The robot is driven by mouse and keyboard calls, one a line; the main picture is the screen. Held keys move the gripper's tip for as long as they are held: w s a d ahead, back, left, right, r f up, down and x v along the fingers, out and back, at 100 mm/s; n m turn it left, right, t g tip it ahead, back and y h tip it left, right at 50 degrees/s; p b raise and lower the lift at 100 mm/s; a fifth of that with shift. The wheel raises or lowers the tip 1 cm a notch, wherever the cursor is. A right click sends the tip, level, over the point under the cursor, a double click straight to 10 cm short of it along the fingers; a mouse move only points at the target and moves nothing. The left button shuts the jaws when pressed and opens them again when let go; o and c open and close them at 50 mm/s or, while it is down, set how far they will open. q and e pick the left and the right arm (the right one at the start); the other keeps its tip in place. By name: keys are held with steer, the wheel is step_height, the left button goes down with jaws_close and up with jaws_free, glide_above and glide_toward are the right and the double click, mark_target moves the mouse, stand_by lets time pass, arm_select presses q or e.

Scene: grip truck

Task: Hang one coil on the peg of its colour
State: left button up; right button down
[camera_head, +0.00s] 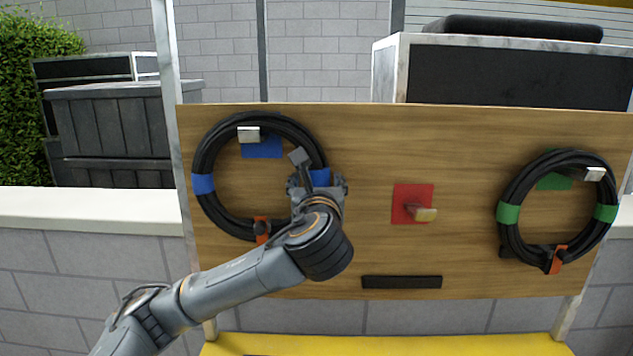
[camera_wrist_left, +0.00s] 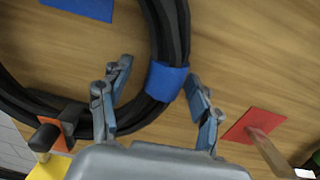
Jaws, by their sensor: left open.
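A black coil with blue bands (camera_head: 204,184) hangs on the white-tipped peg (camera_head: 248,134) over the blue square at the board's left. A black coil with green bands (camera_head: 508,214) hangs on the white-tipped peg (camera_head: 595,174) by the green square at the right. The peg (camera_head: 427,214) on the red square (camera_head: 405,198) is bare. My left gripper (camera_head: 318,177) is at the blue-banded coil's right side. In the left wrist view its open fingers (camera_wrist_left: 158,86) stand either side of a blue band (camera_wrist_left: 167,81); contact cannot be told. My right gripper is not in view.
Orange-and-black clips sit at the bottoms of the blue-banded coil (camera_head: 262,229) and green-banded coil (camera_head: 556,260). A dark bar (camera_head: 402,282) is fixed low on the wooden board (camera_head: 370,140). A yellow surface (camera_head: 390,345) lies below. The board's middle is otherwise clear.

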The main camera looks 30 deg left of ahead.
arm_select(q)
steer(key=shift+s, duration=0.1)
steer(key=v, duration=1.1)
steer(key=shift+s+d, duration=0.25)
steer(key=shift+s, duration=0.05)
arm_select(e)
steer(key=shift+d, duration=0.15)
